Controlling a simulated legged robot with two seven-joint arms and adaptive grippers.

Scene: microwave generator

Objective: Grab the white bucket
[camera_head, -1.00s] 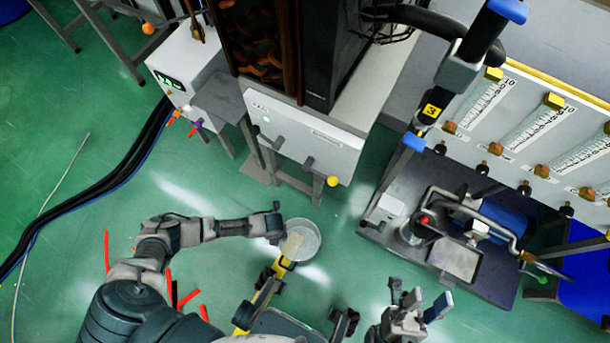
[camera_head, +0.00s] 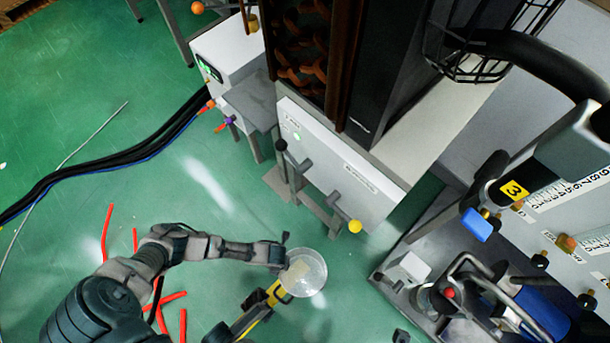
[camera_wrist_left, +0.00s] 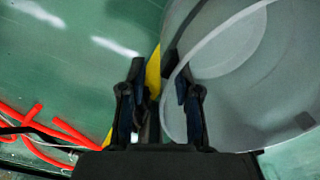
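The white bucket (camera_head: 308,272) stands on the green floor near the bottom middle of the head view; it looks pale and translucent. In the left wrist view, the bucket (camera_wrist_left: 235,75) fills the upper right, with its curved rim and a thin band across it. My left gripper (camera_head: 284,246) is at the bucket's upper left edge. In the left wrist view, the left gripper (camera_wrist_left: 163,90) has its fingers apart, with the bucket's edge showing in the gap; contact cannot be told. My right gripper is not recognizable in either view.
Red strips (camera_head: 168,300) lie on the floor to the left. A white cabinet (camera_head: 330,165) with a yellow knob (camera_head: 355,226) stands behind. Apparatus with a blue cylinder (camera_head: 530,318) is at the right.

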